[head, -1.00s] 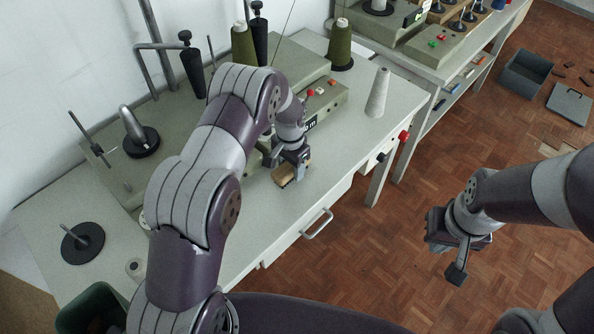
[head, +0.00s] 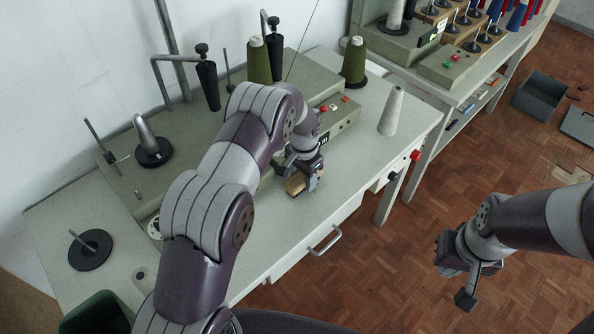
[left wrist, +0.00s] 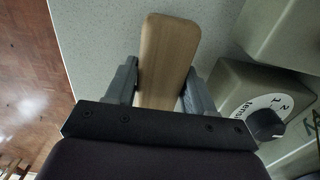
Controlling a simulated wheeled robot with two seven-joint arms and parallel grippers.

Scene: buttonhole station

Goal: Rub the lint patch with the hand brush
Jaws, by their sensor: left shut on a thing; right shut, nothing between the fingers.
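The hand brush (head: 295,185) shows as a light wooden block at the tabletop in the head view. In the left wrist view its wooden back (left wrist: 168,55) lies between my two fingers. My left gripper (head: 306,172) is shut on it, low over the white table (head: 262,232) in front of the grey-green machine. The bristles are hidden from both views. I cannot make out the lint patch; it may be under the brush or the arm. My right gripper (head: 462,285) is shut and empty, over the floor to the right of the table.
The grey-green machine (head: 341,115) stands close behind the left gripper; its tension dial (left wrist: 262,120) is right of the brush in the wrist view. A white thread cone (head: 391,112) stands on the table's right. A drawer handle (head: 325,241) juts from the front. The table front is mostly clear.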

